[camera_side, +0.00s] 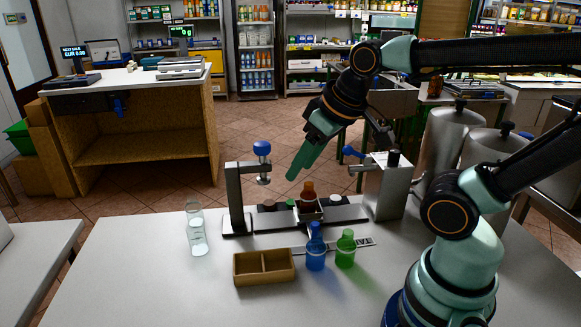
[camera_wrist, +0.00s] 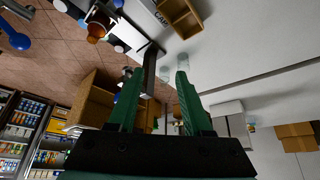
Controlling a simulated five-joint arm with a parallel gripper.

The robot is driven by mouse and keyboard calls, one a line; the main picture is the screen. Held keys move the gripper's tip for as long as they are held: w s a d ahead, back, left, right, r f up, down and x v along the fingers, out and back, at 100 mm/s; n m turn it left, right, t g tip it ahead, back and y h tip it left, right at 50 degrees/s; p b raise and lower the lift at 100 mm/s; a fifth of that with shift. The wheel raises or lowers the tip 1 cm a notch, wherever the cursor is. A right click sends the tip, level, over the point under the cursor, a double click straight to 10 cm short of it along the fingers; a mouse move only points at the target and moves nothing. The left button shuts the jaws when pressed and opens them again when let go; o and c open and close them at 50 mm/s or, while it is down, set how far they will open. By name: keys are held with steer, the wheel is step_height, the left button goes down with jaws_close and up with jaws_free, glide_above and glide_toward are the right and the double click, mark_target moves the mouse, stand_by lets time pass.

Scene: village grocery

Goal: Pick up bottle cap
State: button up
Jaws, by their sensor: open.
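Several small discs that look like bottle caps sit along a dark rail in the side view: a green one (camera_side: 290,203), a brownish one (camera_side: 268,203) and a pale one (camera_side: 336,198). An amber bottle (camera_side: 308,196) stands among them and also shows upper left in the wrist view (camera_wrist: 97,31). My gripper (camera_side: 292,176) points down and left above the rail, near the green disc but apart from it. In the wrist view its two green fingers (camera_wrist: 160,72) are spread with nothing held between them. Which disc is the task's cap I cannot tell.
A press with a blue knob (camera_side: 262,148) stands at the rail's left end, a metal box (camera_side: 385,188) at its right. A clear bottle (camera_side: 197,240), a two-part wooden tray (camera_side: 263,281), a blue bottle (camera_side: 315,258) and a green bottle (camera_side: 346,255) stand nearby. The table's left front is clear.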

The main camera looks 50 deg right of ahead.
steer(key=o, duration=0.4)
steer(key=shift+o, duration=0.2)
